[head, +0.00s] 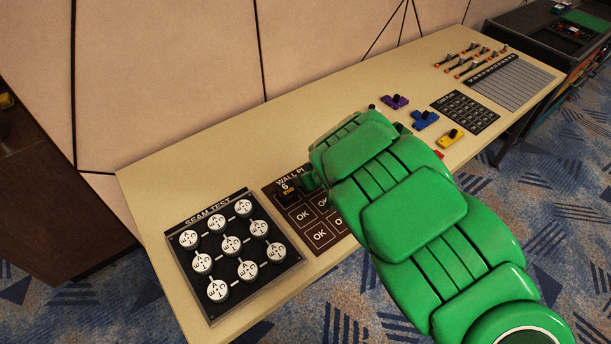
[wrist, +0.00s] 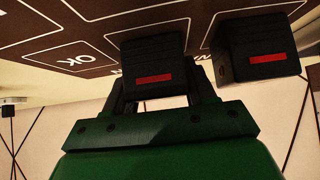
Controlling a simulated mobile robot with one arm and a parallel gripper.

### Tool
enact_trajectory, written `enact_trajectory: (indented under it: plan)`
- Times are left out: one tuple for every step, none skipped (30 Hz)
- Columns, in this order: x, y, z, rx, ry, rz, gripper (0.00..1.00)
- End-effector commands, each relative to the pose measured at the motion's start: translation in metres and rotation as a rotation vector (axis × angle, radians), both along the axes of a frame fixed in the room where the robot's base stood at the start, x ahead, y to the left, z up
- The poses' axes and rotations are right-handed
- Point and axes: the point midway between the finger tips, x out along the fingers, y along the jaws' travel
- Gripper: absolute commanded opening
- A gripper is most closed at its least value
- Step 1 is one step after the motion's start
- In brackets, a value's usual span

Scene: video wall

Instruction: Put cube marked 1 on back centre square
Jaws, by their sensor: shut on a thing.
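My gripper (wrist: 158,92) is shut on a black cube (wrist: 152,58) with a red bar on its near face. The cube's number is not visible in the wrist view. In the head view my green arm hides this cube. The dark wall board (head: 316,242) has outlined squares, several reading OK. The held cube is at the board in the wrist view; I cannot tell whether it touches it. My arm covers the board's right part and back centre in the head view.
A second black cube (wrist: 256,48) is close beside the held one; a dark cube marked 6 (head: 289,195) shows at the board's back left. The seam test board (head: 212,305) with white round pieces is left. Purple, blue and yellow pieces (head: 451,138) lie right.

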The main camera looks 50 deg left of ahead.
Motion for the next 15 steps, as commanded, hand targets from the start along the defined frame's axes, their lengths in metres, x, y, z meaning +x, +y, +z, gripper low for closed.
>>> enact_trajectory:
  plan:
    - [0.0001,0.0001,-0.0004,0.0,0.0,0.0,0.24]
    - [0.0001,0.0002,-0.0002,0.001,0.0,0.0,0.24]
    - [0.0001,0.0001,-0.0001,0.001,0.0,0.0,0.24]
    - [0.0002,0.0002,0.0001,0.001,0.0,0.0,0.24]
    - [0.0002,0.0002,0.0001,0.001,0.0,0.0,0.24]
    - [0.0001,0.0002,-0.0001,0.001,0.0,0.0,0.24]
    - [0.0001,0.0001,-0.0001,0.001,0.0,0.0,0.24]
    - [0.0001,0.0001,-0.0008,0.0,0.0,0.0,0.24]
    - [0.0,0.0001,-0.0016,0.0,0.0,0.0,0.24]
    - [0.0,0.0,-0.0024,0.0,0.0,0.0,0.24]
    - [0.0,0.0,-0.0031,0.0,0.0,0.0,0.24]
    - [0.0001,0.0001,-0.0029,0.0,0.0,0.0,0.6]
    - [0.0001,0.0,-0.0028,0.0,0.0,0.0,0.64]
    - [0.0001,0.0,-0.0028,0.0,0.0,0.0,0.69]
    - [0.0001,0.0001,-0.0028,0.0,0.0,0.0,0.75]
